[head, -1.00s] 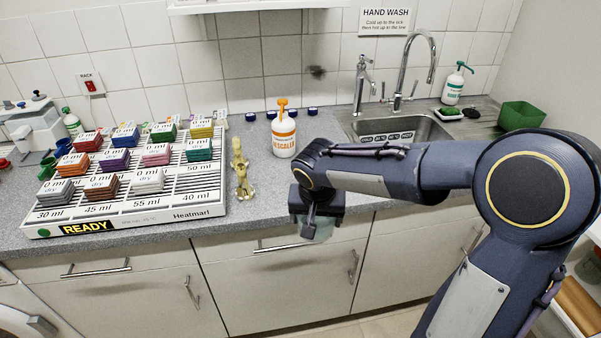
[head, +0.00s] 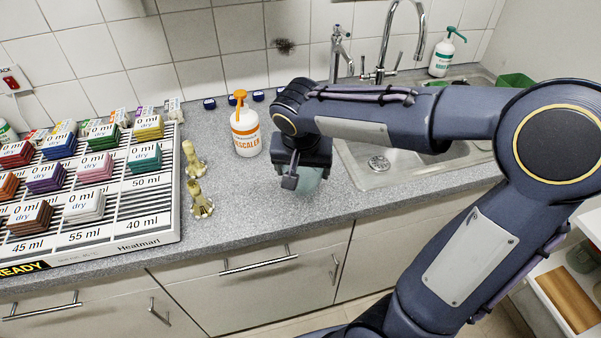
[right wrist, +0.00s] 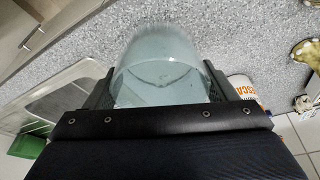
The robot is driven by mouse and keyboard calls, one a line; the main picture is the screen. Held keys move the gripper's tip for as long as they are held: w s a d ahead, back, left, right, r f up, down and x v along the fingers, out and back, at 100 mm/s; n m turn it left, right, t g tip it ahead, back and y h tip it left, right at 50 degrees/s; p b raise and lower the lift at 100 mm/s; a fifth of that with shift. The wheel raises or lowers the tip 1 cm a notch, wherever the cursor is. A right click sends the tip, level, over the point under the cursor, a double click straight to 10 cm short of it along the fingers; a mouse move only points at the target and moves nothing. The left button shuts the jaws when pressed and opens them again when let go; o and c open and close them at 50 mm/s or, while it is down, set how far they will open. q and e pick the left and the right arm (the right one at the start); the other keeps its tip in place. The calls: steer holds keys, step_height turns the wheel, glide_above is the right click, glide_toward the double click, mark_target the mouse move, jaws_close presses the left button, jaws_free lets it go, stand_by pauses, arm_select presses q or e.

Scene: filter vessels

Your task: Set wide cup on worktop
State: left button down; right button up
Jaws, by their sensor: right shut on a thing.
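The wide cup is a pale green, see-through vessel. In the head view the cup (head: 307,181) shows below my right gripper (head: 303,168), partly hidden by it. The right gripper is shut on the cup and holds it over the grey worktop (head: 262,193), between the descaler bottle and the sink. In the right wrist view the cup (right wrist: 160,65) sits between the two fingers, with the speckled worktop behind it. I cannot tell whether its base touches the worktop. My left gripper is not in view.
A white descaler bottle (head: 245,132) with an orange pump stands just left of the gripper. Two yellowish figures (head: 200,200) stand beside the rack (head: 150,228) of coloured blocks. The sink (head: 400,170) lies to the right.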

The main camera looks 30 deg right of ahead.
mark_target(304, 169)
steer(key=w+d+f, duration=0.1)
steer(key=f, duration=0.1)
steer(key=w+d+f, duration=0.1)
steer(key=w+f, duration=0.1)
steer(key=w+d+f, duration=0.1)
steer(key=shift+w+f+p, duration=0.2)
steer(key=shift+f+p, duration=0.1)
steer(key=shift+f, duration=0.1)
steer(key=shift+s+a+x, duration=0.15)
steer(key=shift+x, duration=0.7)
steer(key=shift+s+a+x, duration=0.1)
steer(key=shift+a+x, duration=0.05)
steer(key=shift+x, duration=0.7)
steer(key=shift+f, duration=0.15)
steer(key=shift+f, duration=0.15)
steer(key=o, duration=1)
steer(key=shift+o, duration=0.2)
steer(key=shift+r, duration=0.55)
steer(key=v, duration=1.1)
steer(key=shift+s, duration=0.2)
steer(key=s+a+n+t+y, duration=0.1)
steer(key=s+a+n+y, duration=0.1)
steer(key=s, duration=0.7)
steer(key=s+a+f+n+t+y, duration=0.1)
steer(key=s+a+n+y, duration=0.2)
steer(key=s, duration=0.7)
steer(key=shift+a+f+n+t+y, duration=0.2)
steer(key=shift+n+t+y, duration=0.1)
steer(key=shift+t+y, duration=0.1)
